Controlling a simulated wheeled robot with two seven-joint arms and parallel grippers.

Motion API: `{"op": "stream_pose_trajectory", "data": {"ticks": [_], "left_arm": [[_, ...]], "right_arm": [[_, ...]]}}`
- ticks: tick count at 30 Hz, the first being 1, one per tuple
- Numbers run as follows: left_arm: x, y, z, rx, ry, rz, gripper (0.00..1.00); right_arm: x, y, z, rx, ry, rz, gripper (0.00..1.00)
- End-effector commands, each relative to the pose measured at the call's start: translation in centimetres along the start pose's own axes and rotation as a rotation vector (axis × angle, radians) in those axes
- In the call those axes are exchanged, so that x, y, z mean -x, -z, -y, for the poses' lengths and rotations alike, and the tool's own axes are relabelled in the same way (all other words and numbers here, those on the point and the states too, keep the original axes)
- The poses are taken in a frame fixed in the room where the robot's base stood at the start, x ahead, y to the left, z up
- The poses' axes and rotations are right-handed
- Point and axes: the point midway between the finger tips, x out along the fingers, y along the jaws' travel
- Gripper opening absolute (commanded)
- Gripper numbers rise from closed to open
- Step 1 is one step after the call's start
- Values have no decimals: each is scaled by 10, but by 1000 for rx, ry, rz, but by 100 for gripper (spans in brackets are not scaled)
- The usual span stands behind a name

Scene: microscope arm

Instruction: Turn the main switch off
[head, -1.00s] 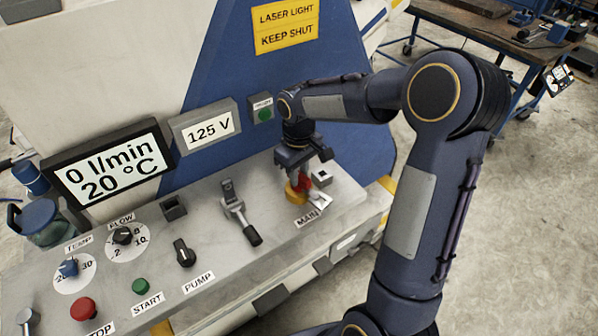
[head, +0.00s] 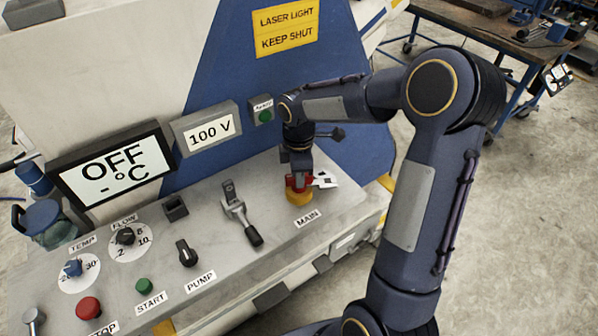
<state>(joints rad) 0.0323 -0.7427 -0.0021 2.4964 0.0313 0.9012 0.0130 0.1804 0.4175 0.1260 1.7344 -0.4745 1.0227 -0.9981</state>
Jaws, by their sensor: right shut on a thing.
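The main switch (head: 299,196) is a red handle on a yellow round base, above the MAIN label (head: 307,219) at the right of the grey panel. My right gripper (head: 298,178) points down over it and is shut on the red handle, which it mostly hides. A white tag or plate shows just right of the handle. The large display (head: 112,170) reads OFF and "- °C". The smaller display (head: 208,130) reads 100 V. My left gripper is not in the head view.
The panel (head: 330,200) also bears a lever (head: 241,213), a black pump knob (head: 187,252), a green start button (head: 143,285), a red stop button (head: 88,308) and two dials. A blue-lidded jar (head: 45,222) stands at the left. A workbench (head: 500,45) is at the back right.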

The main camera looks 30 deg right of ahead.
Motion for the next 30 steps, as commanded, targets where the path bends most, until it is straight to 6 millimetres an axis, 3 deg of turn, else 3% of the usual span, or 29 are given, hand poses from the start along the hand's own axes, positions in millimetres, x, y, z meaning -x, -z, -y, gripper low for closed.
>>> {"op": "stream_pose_trajectory", "data": {"ticks": [15,30], "left_arm": [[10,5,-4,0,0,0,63],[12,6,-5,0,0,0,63]], "right_arm": [[2,0,-1,378,-3,-1,0],[1,0,-1,477,-5,-1,0]]}}
